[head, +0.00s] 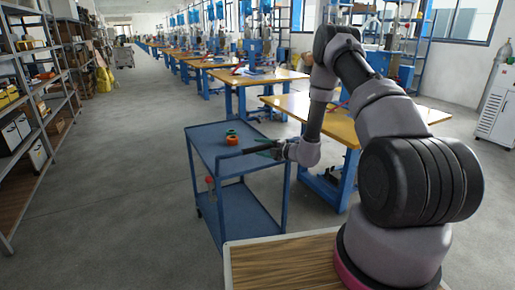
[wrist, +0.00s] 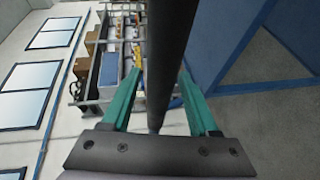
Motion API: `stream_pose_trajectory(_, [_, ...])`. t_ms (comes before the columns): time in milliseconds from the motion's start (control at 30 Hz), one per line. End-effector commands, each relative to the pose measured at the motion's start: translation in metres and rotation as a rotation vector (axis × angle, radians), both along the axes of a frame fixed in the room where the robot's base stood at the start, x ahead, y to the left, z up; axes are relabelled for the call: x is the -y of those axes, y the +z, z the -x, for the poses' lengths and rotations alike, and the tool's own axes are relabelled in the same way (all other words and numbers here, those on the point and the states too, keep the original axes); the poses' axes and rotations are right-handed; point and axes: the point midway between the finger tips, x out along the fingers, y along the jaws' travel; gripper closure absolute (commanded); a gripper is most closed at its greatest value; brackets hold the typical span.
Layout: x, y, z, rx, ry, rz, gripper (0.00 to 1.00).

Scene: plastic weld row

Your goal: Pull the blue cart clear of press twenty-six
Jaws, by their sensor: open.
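The blue cart (head: 240,212) stands on the floor left of a blue-legged workbench, with two shelves. My gripper (head: 270,149) is at the right part of this bar. In the wrist view, the green fingers of my gripper (wrist: 160,88) are open, with the dark bar (wrist: 172,40) running between them. Gaps show on both sides of the bar. Blue cart panels (wrist: 222,40) fill the right of that view. No press number is readable, so I cannot tell which is press twenty-six.
The workbench (head: 345,132) is close on the right. Shelving (head: 40,105) lines the left wall. Grey floor (head: 130,190) left of the cart is clear.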

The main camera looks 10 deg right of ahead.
Motion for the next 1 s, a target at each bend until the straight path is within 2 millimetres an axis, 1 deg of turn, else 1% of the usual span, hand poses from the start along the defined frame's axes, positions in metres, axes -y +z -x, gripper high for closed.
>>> stream_pose_trajectory(100, [-0.0081, -0.0025, -0.0088, 0.000, 0.002, 0.002, 0.39])
stream_pose_trajectory(200, [-0.0111, -0.0031, -0.0128, 0.001, 0.000, 0.001, 0.39])
stream_pose_trajectory(467, [-0.0117, -0.0033, -0.0137, 0.001, 0.000, 0.001, 0.39])
stream_pose_trajectory(500, [-0.0116, -0.0033, -0.0137, 0.001, 0.000, 0.001, 0.47])
stream_pose_trajectory(533, [-0.0116, -0.0033, -0.0136, 0.001, 0.000, 0.001, 0.58])
stream_pose_trajectory(567, [-0.0116, -0.0033, -0.0136, 0.001, 0.000, 0.001, 0.70])
stream_pose_trajectory(600, [-0.0116, -0.0032, -0.0136, 0.001, 0.000, 0.001, 0.85])
stream_pose_trajectory(633, [-0.0116, -0.0032, -0.0135, 0.001, 0.000, 0.001, 0.97])
stream_pose_trajectory(667, [-0.0116, -0.0033, -0.0135, 0.001, 0.000, 0.001, 1.00])
stream_pose_trajectory(1000, [-0.0115, -0.0033, -0.0133, 0.000, 0.000, 0.001, 1.00])
